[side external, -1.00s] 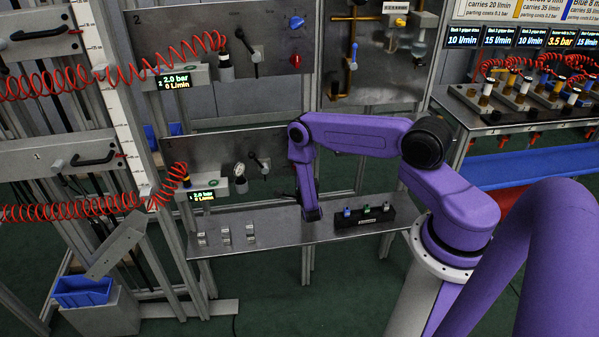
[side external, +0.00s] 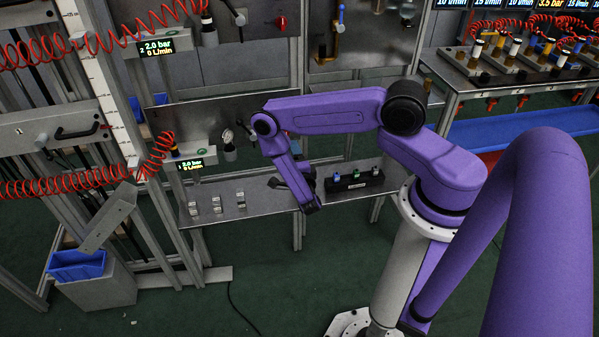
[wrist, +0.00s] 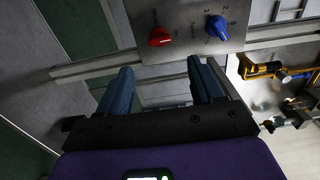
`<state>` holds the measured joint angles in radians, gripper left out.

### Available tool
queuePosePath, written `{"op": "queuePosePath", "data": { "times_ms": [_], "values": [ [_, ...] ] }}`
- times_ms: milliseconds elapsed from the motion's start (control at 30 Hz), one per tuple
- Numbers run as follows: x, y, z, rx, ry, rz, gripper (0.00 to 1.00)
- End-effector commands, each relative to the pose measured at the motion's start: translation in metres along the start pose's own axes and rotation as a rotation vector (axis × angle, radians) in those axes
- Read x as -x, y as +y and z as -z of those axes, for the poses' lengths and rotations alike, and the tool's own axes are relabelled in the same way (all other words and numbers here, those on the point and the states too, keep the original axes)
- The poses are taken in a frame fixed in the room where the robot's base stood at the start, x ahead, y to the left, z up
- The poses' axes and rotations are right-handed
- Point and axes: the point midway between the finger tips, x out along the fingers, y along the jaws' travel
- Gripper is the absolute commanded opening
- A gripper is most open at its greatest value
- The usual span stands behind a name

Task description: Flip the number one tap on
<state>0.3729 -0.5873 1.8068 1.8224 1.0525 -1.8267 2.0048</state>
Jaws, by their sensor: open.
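The number one panel is the lower grey plate (side external: 190,118) in the side external view, with a round gauge (side external: 229,152) on it. A dark lever tap (side external: 245,133) sits right of the gauge, partly covered by my purple arm, so its lever position is unclear. My gripper (wrist: 160,70) is open and empty in the wrist view, its two blue-grey fingers spread apart. Beyond them are a red knob (wrist: 160,37) and a blue knob (wrist: 217,27) on a metal plate, touched by neither finger. In the side external view the gripper is mostly hidden behind my end link, below the lower panel.
A narrow metal shelf (side external: 262,190) runs below the panel with small clips (side external: 216,204) and a black block (side external: 354,182) of coloured fittings. The upper panel has another lever (side external: 238,14). A red coiled hose (side external: 160,150) hangs left. Brass pipework (wrist: 262,70) shows in the wrist view.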

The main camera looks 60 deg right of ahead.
Motion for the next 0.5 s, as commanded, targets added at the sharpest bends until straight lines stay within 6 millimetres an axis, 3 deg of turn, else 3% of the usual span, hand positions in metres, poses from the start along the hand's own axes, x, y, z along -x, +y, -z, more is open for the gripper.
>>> {"op": "queuePosePath", "data": {
  "times_ms": [200,500],
  "values": [
    [0.044,0.001,-0.001,0.005,-0.007,-0.003,0.66],
    [0.072,0.0,-0.001,0.001,-0.003,-0.001,0.66]
  ]
}}
